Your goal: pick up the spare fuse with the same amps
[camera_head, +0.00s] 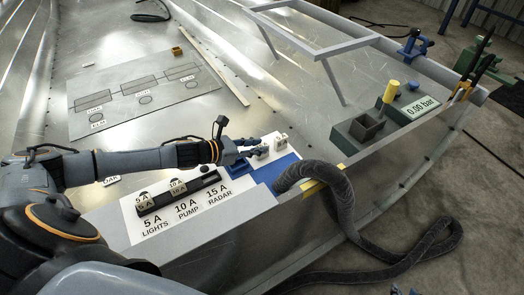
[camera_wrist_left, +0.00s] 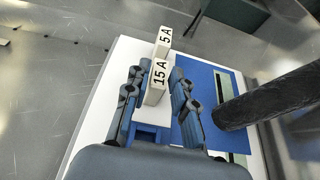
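A spare fuse marked 15 A (camera_wrist_left: 156,82) stands between the fingers of my left gripper (camera_wrist_left: 154,88) in the left wrist view, with gaps seen beside it. A spare marked 5 A (camera_wrist_left: 163,42) stands just beyond it. In the head view my left gripper (camera_head: 250,148) is at the pale spares, the nearer (camera_head: 262,153) and the farther (camera_head: 281,142). The fuse panel (camera_head: 160,229) is labelled 5 A LIGHTS, 10 A PUMP and 15 A RADAR. Fuses show at the 5 A (camera_head: 145,204) and 10 A (camera_head: 178,190) places; the 15 A place looks dark. My right gripper is out of view.
A thick dark hose (camera_head: 340,195) arches over the bench edge right of the blue mat (camera_head: 268,175). A grey open box (camera_head: 366,127), a yellow cylinder (camera_head: 391,91) and a gauge reading 0.00 bar (camera_head: 422,106) stand further right. A marked metal plate (camera_head: 135,93) lies behind.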

